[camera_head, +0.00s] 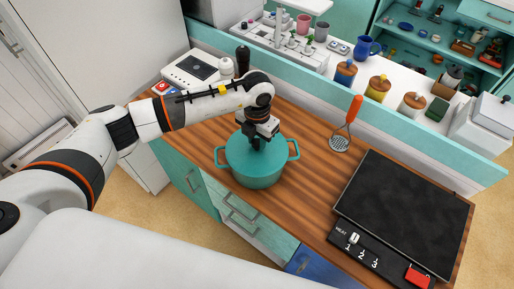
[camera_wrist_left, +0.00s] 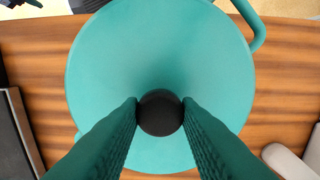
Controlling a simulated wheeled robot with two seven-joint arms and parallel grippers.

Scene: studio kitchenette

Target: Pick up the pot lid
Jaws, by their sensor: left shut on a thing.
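The teal pot lid (camera_head: 251,172) sits on the teal pot (camera_head: 257,183), which stands on the wooden counter with a handle on each side. In the left wrist view the round teal lid (camera_wrist_left: 160,60) fills the middle, and its black knob (camera_wrist_left: 160,113) is between my fingers. My left gripper (camera_head: 257,144) points down from above the lid and is shut on the knob. In the left wrist view the left gripper (camera_wrist_left: 160,115) has a finger touching each side of the knob. In the head view the knob is mostly hidden by the gripper. My right gripper does not show.
The wooden counter (camera_head: 308,178) is clear right of the pot. A slotted skimmer (camera_head: 340,143) with an orange handle leans by the ledge. A black cooktop (camera_head: 402,213) lies farther right. A white scale-like device (camera_head: 196,69) and a pepper mill (camera_head: 243,57) stand behind the arm.

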